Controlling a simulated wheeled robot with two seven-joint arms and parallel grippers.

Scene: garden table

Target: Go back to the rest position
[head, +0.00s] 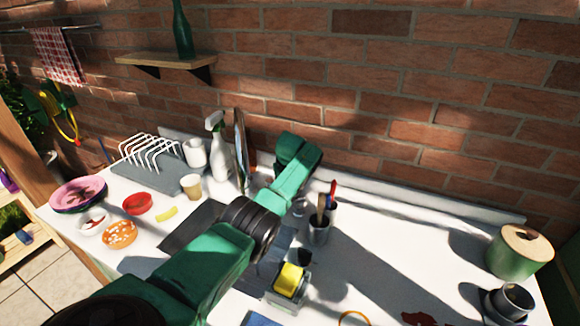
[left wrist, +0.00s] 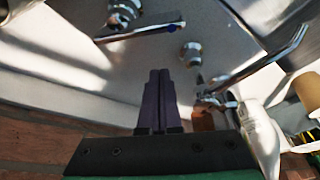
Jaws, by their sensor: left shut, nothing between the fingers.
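My left arm (head: 205,265) reaches in from the bottom left of the head view, across the middle of the white table. Its green wrist end is up near the brick wall, and its fingers are hidden in that view. In the left wrist view my left gripper (left wrist: 160,98) shows two dark fingers lying together, shut with nothing between them. It points at a pale surface with metal fittings (left wrist: 191,54) in front of it, apart from the fingertips. My right gripper is in neither view.
A spray bottle (head: 221,155) and a dish rack (head: 150,155) stand left of my arm. A utensil cup (head: 319,229) and a sponge holder (head: 288,283) stand close on its right. A green canister (head: 519,253) is far right. Table between is mostly clear.

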